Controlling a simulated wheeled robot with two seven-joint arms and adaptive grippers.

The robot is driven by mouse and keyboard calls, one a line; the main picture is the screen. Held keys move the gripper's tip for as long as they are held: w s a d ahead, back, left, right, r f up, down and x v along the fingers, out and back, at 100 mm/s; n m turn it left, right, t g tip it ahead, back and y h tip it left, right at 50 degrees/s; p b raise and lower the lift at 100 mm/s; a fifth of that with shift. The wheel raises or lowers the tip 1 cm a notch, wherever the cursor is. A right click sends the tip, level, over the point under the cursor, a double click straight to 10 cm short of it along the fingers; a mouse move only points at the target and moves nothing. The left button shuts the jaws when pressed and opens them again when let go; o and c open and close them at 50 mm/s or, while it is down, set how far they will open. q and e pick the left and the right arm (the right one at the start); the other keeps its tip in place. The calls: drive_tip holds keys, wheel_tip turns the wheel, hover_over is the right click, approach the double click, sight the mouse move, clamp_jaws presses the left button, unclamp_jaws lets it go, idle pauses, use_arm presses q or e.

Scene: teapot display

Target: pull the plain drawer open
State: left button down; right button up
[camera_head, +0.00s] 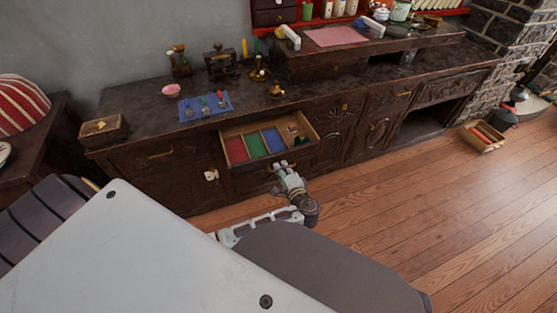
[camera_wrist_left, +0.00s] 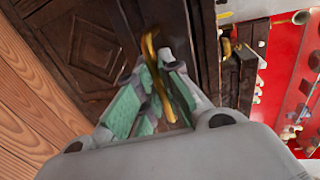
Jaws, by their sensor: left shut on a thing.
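The plain drawer (camera_head: 228,164) stands partly out of the dark wooden sideboard, with its inside showing. Its inside has red, green and blue lined compartments and one at the right with small items. My left gripper (camera_head: 283,167) is at the middle of the drawer's front. In the left wrist view, the gripper (camera_wrist_left: 157,95) is shut on a curved brass handle (camera_wrist_left: 150,48), with green pads on both sides of it. The gripper hides most of the handle in the head view. My right gripper is not in view.
The sideboard top (camera_head: 140,95) holds a blue mat (camera_head: 205,106), a pink bowl (camera_head: 171,90), a wooden box (camera_head: 103,130) and brass items. Carved doors and drawers are shut to the right. A crate (camera_head: 482,136) stands on the floor at right. The wooden floor (camera_head: 400,220) in front is clear.

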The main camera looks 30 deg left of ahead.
use_arm(q)
drive_tip(key=shift+s+d, duration=0.25)
drive_tip(key=shift+d, duration=0.1)
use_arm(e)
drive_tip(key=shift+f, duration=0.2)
use_arm(q)
drive_tip(key=c, duration=1.6)
unclamp_jaws()
drive_tip(key=shift+o, duration=0.2)
